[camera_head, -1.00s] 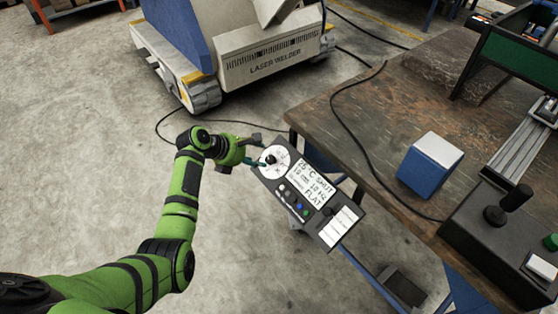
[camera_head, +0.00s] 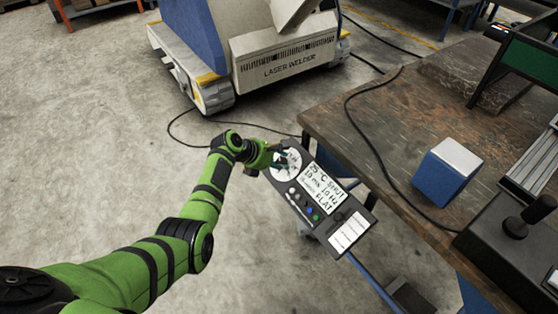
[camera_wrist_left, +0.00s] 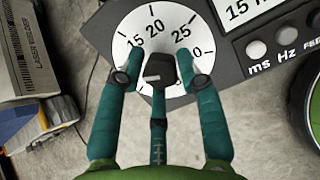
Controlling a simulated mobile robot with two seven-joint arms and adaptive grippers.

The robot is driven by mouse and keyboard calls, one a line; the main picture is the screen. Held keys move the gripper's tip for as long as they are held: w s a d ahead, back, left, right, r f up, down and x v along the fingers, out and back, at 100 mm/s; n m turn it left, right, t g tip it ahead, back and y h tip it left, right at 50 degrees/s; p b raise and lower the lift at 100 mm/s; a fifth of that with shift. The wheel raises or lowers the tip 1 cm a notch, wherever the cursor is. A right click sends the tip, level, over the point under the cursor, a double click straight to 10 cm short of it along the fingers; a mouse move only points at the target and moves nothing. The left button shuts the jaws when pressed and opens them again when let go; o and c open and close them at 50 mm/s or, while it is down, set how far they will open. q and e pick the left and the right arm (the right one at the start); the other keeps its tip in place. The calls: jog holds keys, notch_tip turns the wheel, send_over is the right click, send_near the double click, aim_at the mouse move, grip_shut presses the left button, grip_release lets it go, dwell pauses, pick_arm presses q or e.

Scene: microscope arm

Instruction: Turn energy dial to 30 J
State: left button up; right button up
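The energy dial (camera_head: 293,154) is a white disc at the upper left end of a dark control panel (camera_head: 340,222). In the left wrist view the dial face (camera_wrist_left: 132,22) shows 15, 20, 25 and a partly covered number ending in 0. A dark knob (camera_wrist_left: 160,69) with a short pale mark stands at its middle. My left gripper (camera_head: 279,161) is at the dial. Its teal fingers (camera_wrist_left: 163,76) are spread, with the knob between the two outer ones and a middle finger just below it. Contact with the knob cannot be told. My right gripper is out of view.
The panel's screen (camera_head: 321,187) and coloured buttons lie close beside the dial. A wooden table (camera_head: 400,115) to the right carries a blue and white box (camera_head: 445,178) and a black cable. A laser welder (camera_head: 285,62) stands behind. The floor at left is clear.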

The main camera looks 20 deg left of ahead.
pick_arm(q)
grip_shut()
